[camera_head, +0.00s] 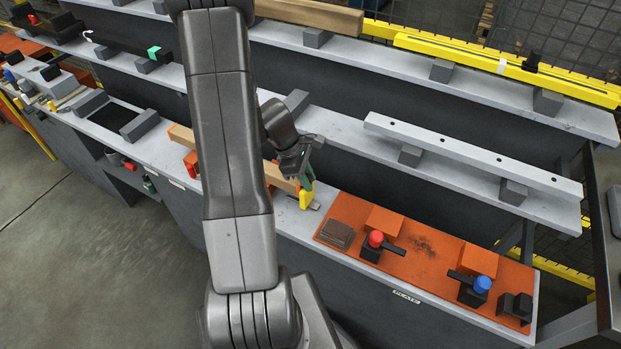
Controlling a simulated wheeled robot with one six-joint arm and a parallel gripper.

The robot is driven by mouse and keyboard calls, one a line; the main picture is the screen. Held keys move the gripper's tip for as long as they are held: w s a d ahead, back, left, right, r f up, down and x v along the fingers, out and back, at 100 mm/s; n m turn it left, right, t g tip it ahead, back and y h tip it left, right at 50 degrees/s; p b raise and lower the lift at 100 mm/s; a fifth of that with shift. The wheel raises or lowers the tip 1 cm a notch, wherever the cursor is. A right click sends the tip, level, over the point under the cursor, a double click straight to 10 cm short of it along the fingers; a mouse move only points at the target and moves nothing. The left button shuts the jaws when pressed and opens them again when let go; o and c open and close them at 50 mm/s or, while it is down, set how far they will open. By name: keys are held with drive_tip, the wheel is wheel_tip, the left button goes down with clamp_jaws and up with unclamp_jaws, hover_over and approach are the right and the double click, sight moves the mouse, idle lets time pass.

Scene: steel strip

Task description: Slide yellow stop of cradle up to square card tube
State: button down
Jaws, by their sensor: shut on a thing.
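The square card tube (181,136) is a long tan bar lying along the front shelf. My arm hides its middle, and its right end shows beside my gripper. The yellow stop (306,197) stands at that right end, low on the shelf. My gripper (307,184) reaches down from above and is shut on the yellow stop. I cannot tell whether the stop touches the tube end or a small gap is left. A red-orange piece (191,162) of the cradle shows at the tube's left part. The rest of the cradle is mostly hidden.
Right of the stop, an orange plate (341,206) carries clamps with a red knob (376,239) and a blue knob (482,284). Behind, a grey drilled bar (470,153) lies on blocks on a higher shelf. A black-floored holder (115,116) sits to the left.

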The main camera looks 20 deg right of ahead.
drive_tip(key=c, duration=1.2)
unclamp_jaws()
drive_tip(key=p+v, duration=0.1)
drive_tip(key=v, duration=1.3)
drive_tip(key=shift+d, duration=0.1)
drive_tip(key=b+x, duration=0.1)
drive_tip(key=x, duration=1.3)
drive_tip(key=shift+s+d, duration=0.15)
drive_tip(key=shift+s, duration=0.05)
drive_tip(key=shift+s+d, duration=0.45)
drive_tip(key=shift+s, duration=0.1)
